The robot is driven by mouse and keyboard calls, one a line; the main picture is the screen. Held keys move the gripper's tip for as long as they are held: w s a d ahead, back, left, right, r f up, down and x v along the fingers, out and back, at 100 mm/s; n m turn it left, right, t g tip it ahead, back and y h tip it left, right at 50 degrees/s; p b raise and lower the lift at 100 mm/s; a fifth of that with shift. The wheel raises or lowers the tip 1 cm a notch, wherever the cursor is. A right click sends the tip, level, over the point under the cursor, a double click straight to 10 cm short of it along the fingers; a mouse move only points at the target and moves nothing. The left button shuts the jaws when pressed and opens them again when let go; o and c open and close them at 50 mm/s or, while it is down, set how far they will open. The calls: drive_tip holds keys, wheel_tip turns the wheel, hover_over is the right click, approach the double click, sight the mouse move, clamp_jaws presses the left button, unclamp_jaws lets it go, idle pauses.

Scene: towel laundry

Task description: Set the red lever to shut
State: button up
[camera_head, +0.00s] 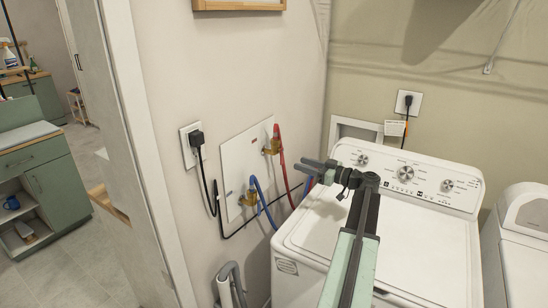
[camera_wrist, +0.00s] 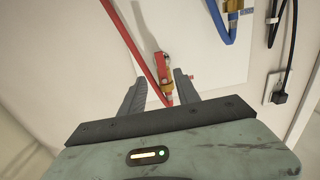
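The red lever (camera_head: 276,131) is at the brass valve (camera_head: 270,147) on the upper right of the white wall plate (camera_head: 245,165). A red hose (camera_head: 283,165) runs down from there. In the wrist view the red lever (camera_wrist: 163,62) shows just past and between my fingertips, in line with the brass body. My gripper (camera_wrist: 157,77) is open with nothing held. In the head view my gripper (camera_head: 322,168) is right of the valve, apart from it, over the washer's left back corner. Whether a finger touches the lever cannot be told.
A blue hose (camera_head: 262,195) and a second brass valve (camera_head: 248,198) are at the plate's lower left. A black plug and cord (camera_head: 197,140) hang left of it. The white washer (camera_head: 400,240) stands below my arm.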

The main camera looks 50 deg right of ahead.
sight(282, 158)
drive_tip(key=x, duration=0.8)
drive_tip(key=shift+w+a, duration=0.1)
clamp_jaws()
